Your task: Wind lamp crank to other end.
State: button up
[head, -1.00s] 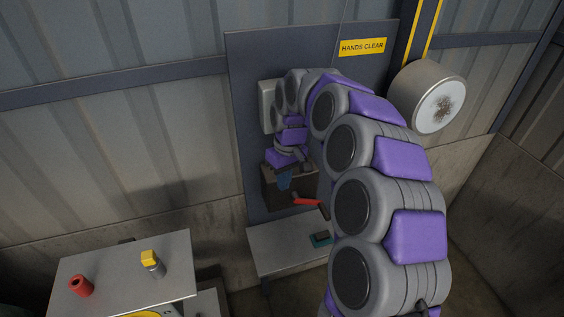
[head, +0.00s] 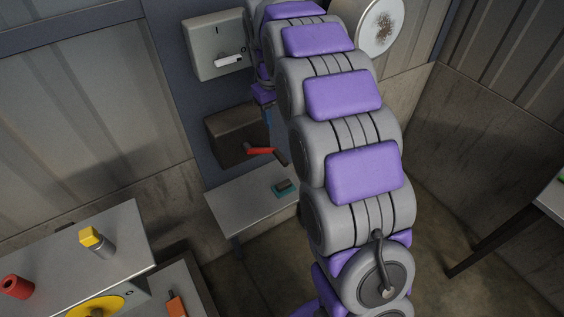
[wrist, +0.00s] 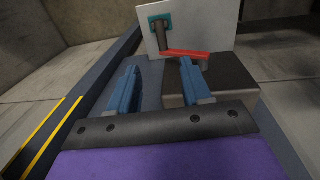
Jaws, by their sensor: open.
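The crank has a red arm (head: 261,150) and a dark handle (head: 281,157), on the front of a brown box (head: 228,128) on the wall panel. In the head view the red arm points right. In the wrist view the red arm (wrist: 188,54) crosses the brown box (wrist: 232,80), with the dark handle (wrist: 159,43) at its left end. My gripper (wrist: 158,80) is open and empty, its blue fingers spread apart. The handle shows beyond the gap between the fingertips, apparently untouched. In the head view my arm hides most of the gripper.
A grey switch box (head: 207,62) with a white lever is above the crank box. Below is a pale shelf (head: 232,209) with a teal-based block (head: 283,189). A bench (head: 60,255) with a red cylinder and a yellow-topped post stands at left. A round lamp (head: 380,25) is upper right.

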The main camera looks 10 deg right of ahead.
aim_at(282, 158)
jog(key=f+b, duration=0.1)
jog(key=f, duration=0.4)
jog(key=d+f+b, duration=0.1)
jog(key=f, duration=0.5)
jog(key=f+b, duration=0.1)
jog(key=f, duration=0.5)
jog(key=shift+w+d+f, duration=0.1)
jog(key=shift+w+d, duration=0.05)
jog(key=shift+w, duration=0.1)
jog(key=shift+c, duration=0.2)
grip_shut()
